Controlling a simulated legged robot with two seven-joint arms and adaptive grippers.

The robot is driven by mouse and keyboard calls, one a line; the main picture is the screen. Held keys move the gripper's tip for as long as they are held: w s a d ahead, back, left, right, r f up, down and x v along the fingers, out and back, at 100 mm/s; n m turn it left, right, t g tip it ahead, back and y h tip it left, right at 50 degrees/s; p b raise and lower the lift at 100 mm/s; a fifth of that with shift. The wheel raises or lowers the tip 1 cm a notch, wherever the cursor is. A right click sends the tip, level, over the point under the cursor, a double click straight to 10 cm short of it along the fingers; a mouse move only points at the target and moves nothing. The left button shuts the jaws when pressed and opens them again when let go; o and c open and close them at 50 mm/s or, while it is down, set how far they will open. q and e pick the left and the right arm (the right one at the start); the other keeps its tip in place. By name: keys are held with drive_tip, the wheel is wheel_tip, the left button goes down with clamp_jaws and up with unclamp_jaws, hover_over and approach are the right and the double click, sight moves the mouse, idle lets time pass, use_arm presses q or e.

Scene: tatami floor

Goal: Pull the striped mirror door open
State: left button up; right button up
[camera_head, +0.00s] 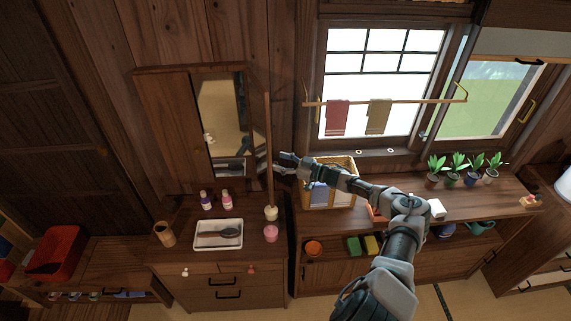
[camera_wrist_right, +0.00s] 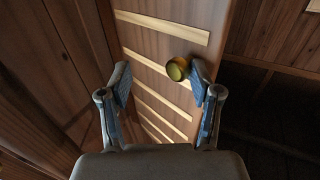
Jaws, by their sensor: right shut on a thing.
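The mirror cabinet (camera_head: 224,105) hangs on the wooden wall at left centre in the head view, with a mirror pane and a wooden panel to its left. In the right wrist view the striped door (camera_wrist_right: 158,78) is brown wood with several pale bands. A round brass knob (camera_wrist_right: 178,68) sits on it, close against my right-hand finger. My right gripper (camera_head: 285,165) is at the cabinet's lower right in the head view. In the wrist view its two fingers (camera_wrist_right: 160,88) stand apart, with the door between them. The exact contact is partly hidden. My left gripper is out of view.
Below the cabinet, a counter holds a white tray (camera_head: 218,245), purple and pink bottles (camera_head: 226,201) and a wooden cup (camera_head: 164,234). A tall thin stick (camera_head: 268,150) stands beside my gripper. A wooden box (camera_head: 344,170) lies behind my forearm. Potted plants (camera_head: 450,179) line the right.

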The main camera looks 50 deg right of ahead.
drive_tip(key=v, duration=1.1)
drive_tip(key=shift+s, duration=0.4)
drive_tip(key=shift+d, duration=0.1)
drive_tip(key=shift+f, duration=0.1)
